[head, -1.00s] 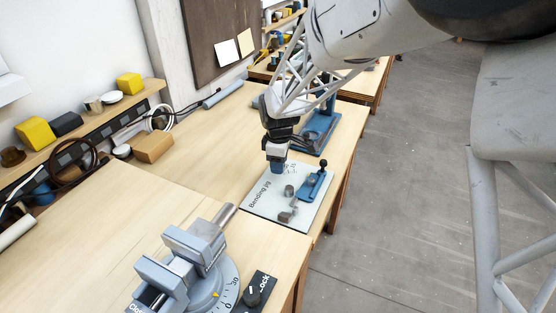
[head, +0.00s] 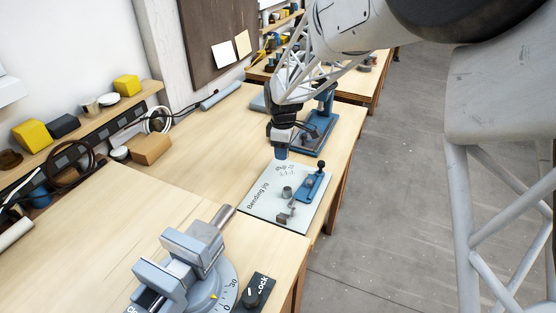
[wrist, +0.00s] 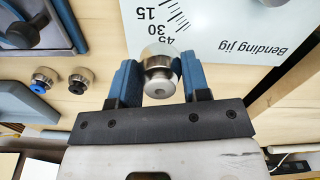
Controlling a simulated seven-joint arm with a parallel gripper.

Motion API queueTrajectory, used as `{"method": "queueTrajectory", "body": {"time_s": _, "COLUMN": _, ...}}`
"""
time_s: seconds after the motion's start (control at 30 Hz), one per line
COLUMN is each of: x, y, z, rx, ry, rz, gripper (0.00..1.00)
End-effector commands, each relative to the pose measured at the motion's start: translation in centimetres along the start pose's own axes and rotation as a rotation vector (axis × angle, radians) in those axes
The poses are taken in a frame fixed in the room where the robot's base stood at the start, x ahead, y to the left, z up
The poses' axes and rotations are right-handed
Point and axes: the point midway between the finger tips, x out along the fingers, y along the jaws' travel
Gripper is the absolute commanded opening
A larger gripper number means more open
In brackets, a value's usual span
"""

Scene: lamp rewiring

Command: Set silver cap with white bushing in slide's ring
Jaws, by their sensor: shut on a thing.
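My gripper (wrist: 160,82) is shut on the silver cap (wrist: 158,63), with a blue finger on each side of it. The white bushing (wrist: 157,87) shows as a pale end with a small dark hole, facing the wrist camera. In the head view my gripper (head: 281,154) hangs above the far left edge of the bending jig plate, and the cap is too small to make out there. A blue press-like stand (head: 325,105) with a blue-framed base stands behind the gripper. I cannot clearly identify the slide's ring in either view.
The bending jig plate (head: 260,205) carries a blue block (head: 313,187) with a black-knobbed lever and grey posts (head: 287,192). Two other caps, blue-centred (wrist: 43,80) and black-centred (wrist: 80,80), lie on the bench. A vise (head: 195,247) stands at the front.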

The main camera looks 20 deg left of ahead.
Motion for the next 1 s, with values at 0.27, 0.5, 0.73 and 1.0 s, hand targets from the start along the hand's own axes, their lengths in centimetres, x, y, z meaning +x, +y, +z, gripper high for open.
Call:
{"method": "queueTrajectory", "body": {"time_s": 0.27, "x": -2.6, "y": 8.5, "z": 2.2, "rx": 0.003, "ry": 0.001, "rz": 0.001, "gripper": 0.17}}
{"method": "queueTrajectory", "body": {"time_s": 0.5, "x": -4.8, "y": 14.6, "z": 4.8, "rx": 0.002, "ry": 0.000, "rz": 0.001, "gripper": 0.17}}
{"method": "queueTrajectory", "body": {"time_s": 0.73, "x": -5.8, "y": 17.4, "z": 6.2, "rx": 0.000, "ry": 0.000, "rz": 0.001, "gripper": 0.17}}
{"method": "queueTrajectory", "body": {"time_s": 1.0, "x": -6.0, "y": 17.8, "z": 6.4, "rx": 0.000, "ry": 0.000, "rz": 0.000, "gripper": 0.17}}
